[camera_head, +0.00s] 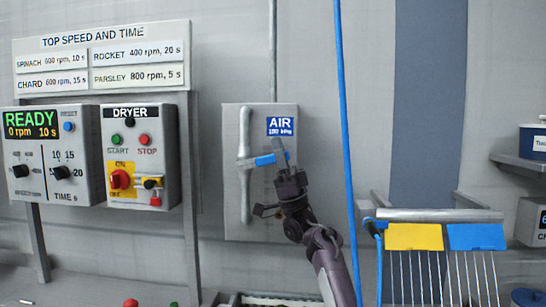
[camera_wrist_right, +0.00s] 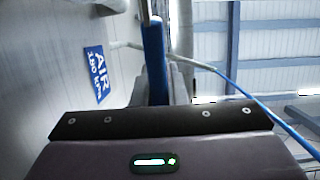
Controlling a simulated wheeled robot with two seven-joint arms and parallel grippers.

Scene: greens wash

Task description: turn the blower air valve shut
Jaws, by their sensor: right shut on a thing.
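The air valve's blue lever (camera_head: 265,160) sits on a light vertical pipe (camera_head: 245,135) on a grey wall panel (camera_head: 232,220), by a blue AIR sign (camera_head: 280,126). The lever points right from the pipe, roughly level. My right gripper (camera_head: 281,160) comes up from below and is shut on the lever's outer end, which it partly hides. In the right wrist view the blue lever (camera_wrist_right: 154,60) runs up from between the fingers, with the AIR sign (camera_wrist_right: 96,74) to the left. My left gripper is not in view.
A dryer control box (camera_head: 142,155) and a speed and time box (camera_head: 48,155) are left of the panel. A blue hose (camera_head: 345,120) hangs just right of my right gripper. A rack with yellow (camera_head: 414,237) and blue (camera_head: 477,237) pieces stands at the lower right.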

